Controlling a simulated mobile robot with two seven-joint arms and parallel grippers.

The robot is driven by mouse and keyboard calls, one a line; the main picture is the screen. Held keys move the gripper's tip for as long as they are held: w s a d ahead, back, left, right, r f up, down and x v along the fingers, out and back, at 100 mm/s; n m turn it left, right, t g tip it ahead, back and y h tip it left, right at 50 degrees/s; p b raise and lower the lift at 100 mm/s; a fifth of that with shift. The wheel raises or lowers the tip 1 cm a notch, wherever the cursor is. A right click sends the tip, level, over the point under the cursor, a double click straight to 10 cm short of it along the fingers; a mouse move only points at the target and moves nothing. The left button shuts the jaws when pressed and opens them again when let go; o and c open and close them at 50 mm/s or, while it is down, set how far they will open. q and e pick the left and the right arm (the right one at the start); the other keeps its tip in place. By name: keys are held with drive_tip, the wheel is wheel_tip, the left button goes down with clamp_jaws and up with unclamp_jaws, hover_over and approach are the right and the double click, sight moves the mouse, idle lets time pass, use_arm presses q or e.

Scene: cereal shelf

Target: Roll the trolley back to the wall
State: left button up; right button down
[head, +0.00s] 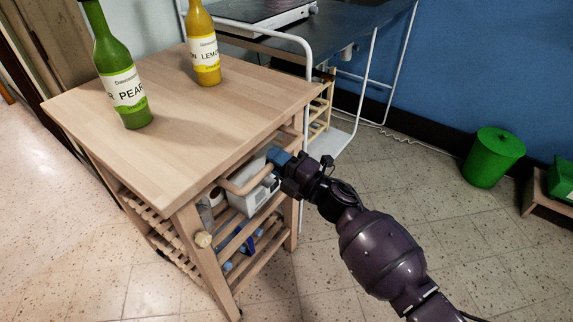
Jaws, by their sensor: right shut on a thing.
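The wooden trolley (165,110) stands on the tiled floor at the left of the head view, its light top seen from above. My right arm reaches in from the bottom right. My left gripper is not in view.
A green pear bottle (122,75) and a yellow lemon bottle (203,50) stand upright on the trolley top. A white-framed table (345,40) stands behind. A green bin (491,158) is by the blue wall (490,60).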

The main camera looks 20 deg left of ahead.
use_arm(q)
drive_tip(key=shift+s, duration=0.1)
use_arm(e)
drive_tip(key=shift+a+r, duration=0.15)
drive_tip(key=c, duration=1.5)
unclamp_jaws()
drive_tip(key=o, duration=0.4)
drive_tip(key=shift+a, duration=0.2)
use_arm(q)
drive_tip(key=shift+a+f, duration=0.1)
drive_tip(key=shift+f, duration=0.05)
use_arm(e)
drive_tip(key=shift+d, duration=0.1)
drive_tip(key=shift+d, duration=0.25)
use_arm(q)
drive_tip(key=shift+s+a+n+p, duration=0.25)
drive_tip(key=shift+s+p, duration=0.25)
drive_tip(key=shift+p, duration=0.4)
use_arm(e)
drive_tip(key=v, duration=1)
drive_tip(key=shift+d, duration=0.2)
